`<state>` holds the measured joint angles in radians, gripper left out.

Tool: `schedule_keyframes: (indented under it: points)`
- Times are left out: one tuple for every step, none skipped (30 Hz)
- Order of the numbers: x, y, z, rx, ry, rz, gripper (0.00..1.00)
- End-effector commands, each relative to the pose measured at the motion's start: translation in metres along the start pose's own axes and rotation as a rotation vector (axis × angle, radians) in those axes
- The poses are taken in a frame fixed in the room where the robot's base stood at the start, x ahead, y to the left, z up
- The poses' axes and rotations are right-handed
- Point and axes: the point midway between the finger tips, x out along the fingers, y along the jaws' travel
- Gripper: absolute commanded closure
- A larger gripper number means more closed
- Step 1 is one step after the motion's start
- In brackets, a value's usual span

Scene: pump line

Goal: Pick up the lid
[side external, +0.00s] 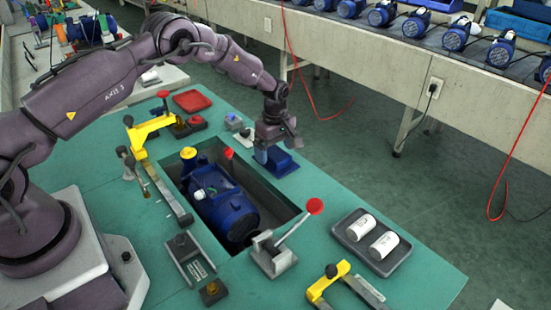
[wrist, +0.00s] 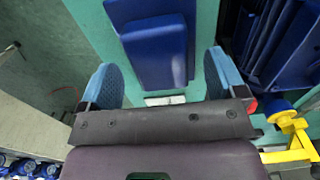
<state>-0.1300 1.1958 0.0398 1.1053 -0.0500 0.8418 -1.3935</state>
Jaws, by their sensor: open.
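A blue rectangular piece, which looks like the lid (side external: 287,166), lies on the green bench top beyond the far edge of the recess. The wrist view shows the lid (wrist: 156,52) with a stepped, two-level shape. My gripper (side external: 268,155) points down beside and partly in front of it. In the wrist view my gripper (wrist: 163,84) has its blue-padded fingers wide apart, with the near end of the lid lying between them in the picture. I cannot tell the height gap or any contact. The gripper is empty.
A blue pump (side external: 222,203) lies in the recess. A red-knobbed lever clamp (side external: 277,255) and a yellow-handled clamp (side external: 150,128) stand at its edges. A dark tray (side external: 350,238) holds two white cylinders at right. A red tray (side external: 192,100) is at the back.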

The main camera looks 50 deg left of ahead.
Motion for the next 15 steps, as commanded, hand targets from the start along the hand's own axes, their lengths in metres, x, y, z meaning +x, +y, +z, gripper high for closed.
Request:
schedule_keyframes:
  points:
    - [0.008,0.000,0.000,-0.001,0.000,-0.001,0.11]
    - [0.011,0.000,-0.001,-0.001,0.000,-0.001,0.11]
    - [0.015,0.000,-0.001,-0.001,0.000,-0.001,0.11]
    - [0.017,0.000,-0.001,-0.001,0.000,0.000,0.11]
    - [0.018,0.000,-0.001,-0.001,0.000,0.001,0.11]
    - [0.019,0.000,-0.001,-0.001,0.000,0.002,0.11]
    - [0.020,0.000,-0.001,-0.001,0.000,0.002,0.11]
    - [0.020,0.000,-0.001,-0.001,0.001,0.002,0.11]
    - [0.019,0.001,-0.001,-0.001,0.001,0.002,0.11]
    - [0.019,0.000,-0.001,-0.001,0.001,0.002,0.11]
    - [0.019,0.000,-0.001,-0.001,0.001,0.002,0.11]
    - [0.019,0.000,-0.001,-0.001,0.001,0.002,0.11]
    - [0.019,0.000,-0.001,-0.001,0.001,0.002,0.18]
    - [0.019,0.000,-0.001,-0.001,0.001,0.002,0.24]
    - [0.019,0.000,-0.001,0.000,0.000,0.002,0.34]
